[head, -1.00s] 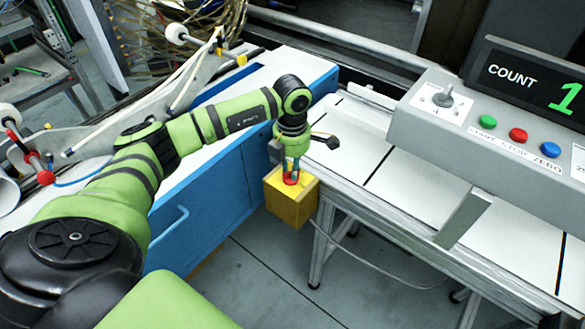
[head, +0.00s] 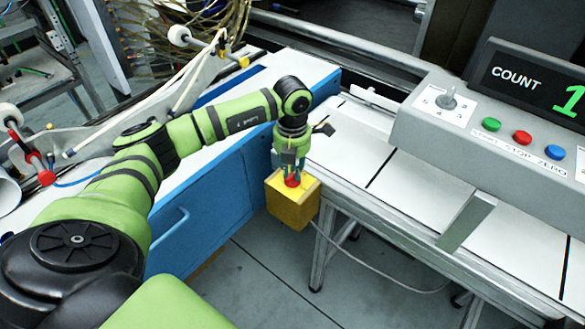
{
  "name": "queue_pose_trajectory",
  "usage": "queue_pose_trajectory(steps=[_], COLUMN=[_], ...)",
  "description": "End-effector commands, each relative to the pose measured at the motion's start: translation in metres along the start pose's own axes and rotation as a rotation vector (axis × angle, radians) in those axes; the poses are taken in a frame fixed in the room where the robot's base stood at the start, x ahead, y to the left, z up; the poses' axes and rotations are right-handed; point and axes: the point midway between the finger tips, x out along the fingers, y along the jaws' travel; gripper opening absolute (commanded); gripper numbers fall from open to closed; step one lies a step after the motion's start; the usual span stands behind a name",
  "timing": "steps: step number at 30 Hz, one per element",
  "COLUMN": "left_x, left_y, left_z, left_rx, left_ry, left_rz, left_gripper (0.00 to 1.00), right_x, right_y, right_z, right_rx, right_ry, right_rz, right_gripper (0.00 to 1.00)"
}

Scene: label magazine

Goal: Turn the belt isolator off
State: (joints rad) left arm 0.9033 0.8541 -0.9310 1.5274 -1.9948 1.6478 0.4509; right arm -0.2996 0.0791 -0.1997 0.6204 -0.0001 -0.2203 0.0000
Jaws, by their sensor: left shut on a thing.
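The belt isolator is a yellow box (head: 290,207) with a red knob (head: 292,180) on its top face, at the near end of the conveyor. My left gripper (head: 292,176) points down over the box and is shut on the red knob. The fingers cover much of the knob, so its exact angle cannot be told. My right gripper is not in view.
The conveyor (head: 400,190) runs to the right from the box. A grey control panel (head: 440,130) with a dial (head: 447,100) and green, red and blue buttons stands behind it. A blue cabinet (head: 190,225) is at the left.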

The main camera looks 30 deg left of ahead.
Motion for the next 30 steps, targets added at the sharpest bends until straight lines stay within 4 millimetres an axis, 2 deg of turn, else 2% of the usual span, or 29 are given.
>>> queue_pose_trajectory(steps=[11,12,13,24,26,30], left_x=[0.0,0.0,0.0,-0.002,-0.006,-0.028], left_y=[0.0,0.0,0.0,0.0,0.0,0.0], left_z=[0.0,0.0,0.0,0.0,0.001,0.002], left_rx=[-0.006,-0.006,-0.006,-0.004,-0.004,-0.004], left_ry=[0.001,0.001,0.001,-0.001,-0.003,-0.006], left_rz=[0.0,0.0,0.0,0.0,0.0,0.0], left_gripper=[0.0,0.32,0.44,0.44,0.44,0.44], right_x=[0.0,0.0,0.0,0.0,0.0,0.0], right_y=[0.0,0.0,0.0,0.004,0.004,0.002], right_z=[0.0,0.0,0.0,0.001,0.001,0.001], right_rx=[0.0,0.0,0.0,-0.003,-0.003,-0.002], right_ry=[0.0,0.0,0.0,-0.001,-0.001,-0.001], right_rz=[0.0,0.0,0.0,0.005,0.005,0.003], right_gripper=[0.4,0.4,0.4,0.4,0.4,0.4])
